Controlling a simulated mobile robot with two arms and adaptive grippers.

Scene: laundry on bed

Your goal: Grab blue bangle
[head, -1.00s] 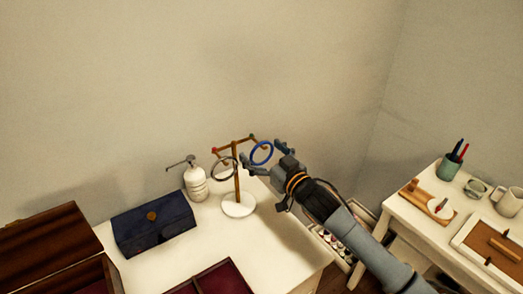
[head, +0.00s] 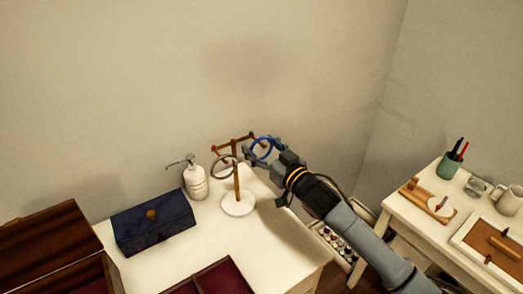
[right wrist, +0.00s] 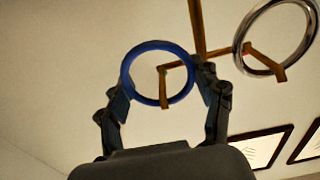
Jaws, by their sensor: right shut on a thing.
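The blue bangle (head: 271,148) is around the right arm of a T-shaped wooden stand (head: 237,185) with a white round base. It also shows in the right wrist view (right wrist: 155,45), where an arm of the stand shows through its ring. My right gripper (head: 263,149) is shut on the blue bangle. In the right wrist view its two fingers (right wrist: 162,85) touch opposite sides of the ring. A silver bangle (head: 212,166) hangs on the stand's left arm. My left gripper is not in view.
A white pump bottle (head: 196,184) and a dark blue clutch (head: 153,224) stand left of the stand on the white table (head: 250,255). Wooden boxes (head: 45,238) are at the left. A second table at right holds a cup of pens (head: 449,165) and a mug (head: 510,201).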

